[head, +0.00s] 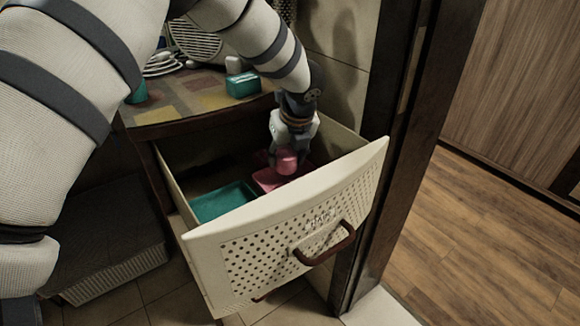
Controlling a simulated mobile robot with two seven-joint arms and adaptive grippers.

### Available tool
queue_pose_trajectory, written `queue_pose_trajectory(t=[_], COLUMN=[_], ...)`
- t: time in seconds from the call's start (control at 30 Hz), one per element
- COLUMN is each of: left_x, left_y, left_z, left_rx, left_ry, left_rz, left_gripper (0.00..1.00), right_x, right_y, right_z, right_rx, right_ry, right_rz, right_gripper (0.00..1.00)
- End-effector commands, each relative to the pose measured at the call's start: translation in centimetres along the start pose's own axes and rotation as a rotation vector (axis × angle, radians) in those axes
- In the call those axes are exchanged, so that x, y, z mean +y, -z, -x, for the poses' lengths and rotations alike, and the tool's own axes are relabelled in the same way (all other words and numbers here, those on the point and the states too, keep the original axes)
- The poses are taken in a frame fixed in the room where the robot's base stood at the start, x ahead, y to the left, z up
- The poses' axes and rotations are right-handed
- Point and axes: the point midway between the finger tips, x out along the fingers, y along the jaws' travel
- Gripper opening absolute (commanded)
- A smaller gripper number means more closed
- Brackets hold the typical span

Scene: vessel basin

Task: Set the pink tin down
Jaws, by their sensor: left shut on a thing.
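The pink tin (287,161) is a small rounded pink object in the head view. My left gripper (285,158) is shut on it and points down into an open cream drawer (285,242). The tin is over or in a pink tray (268,180) inside the drawer. I cannot tell whether it touches the tray's bottom. A teal tray (222,202) lies to the left of the pink one in the drawer. My right gripper does not show.
A patterned countertop (190,108) above the drawer holds a teal box (243,84), a teal cup (138,93) and stacked white dishes (163,64). A dark door frame (385,150) stands close to the drawer's right. A grey-topped basket (105,235) sits at lower left.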

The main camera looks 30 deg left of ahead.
Motion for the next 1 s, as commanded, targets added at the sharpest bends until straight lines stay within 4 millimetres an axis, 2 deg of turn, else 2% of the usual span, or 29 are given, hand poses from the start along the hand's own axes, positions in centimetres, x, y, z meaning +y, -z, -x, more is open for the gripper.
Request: queue_pose_trajectory(t=[0.03, 0.17, 0.5, 0.53, 0.6, 0.9, 1.0], left_x=[-0.3, -0.2, -0.2, -0.2, -0.2, -0.2, -0.3], left_y=[0.3, 1.2, 1.4, 1.4, 1.3, 1.3, 1.1], left_z=[-1.1, -3.1, -3.4, -3.5, -3.4, -3.3, -2.3], left_rx=[0.003, 0.001, 0.000, 0.000, 0.000, 0.000, -0.002], left_ry=[-0.005, -0.003, 0.000, 0.000, 0.000, 0.000, 0.004], left_rz=[-0.004, -0.003, -0.001, 0.000, 0.000, 0.000, 0.000], left_gripper=[0.12, 0.12, 0.12, 0.45, 0.61, 0.63, 0.63], right_x=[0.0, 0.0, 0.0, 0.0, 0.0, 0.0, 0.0], right_y=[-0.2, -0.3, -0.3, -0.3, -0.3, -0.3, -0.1], right_z=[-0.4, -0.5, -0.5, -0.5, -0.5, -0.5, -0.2], right_rx=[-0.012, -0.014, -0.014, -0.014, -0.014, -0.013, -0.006], right_ry=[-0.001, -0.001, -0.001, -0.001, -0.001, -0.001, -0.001], right_rz=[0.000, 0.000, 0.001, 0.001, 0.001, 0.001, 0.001], right_gripper=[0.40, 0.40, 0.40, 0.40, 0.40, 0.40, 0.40])
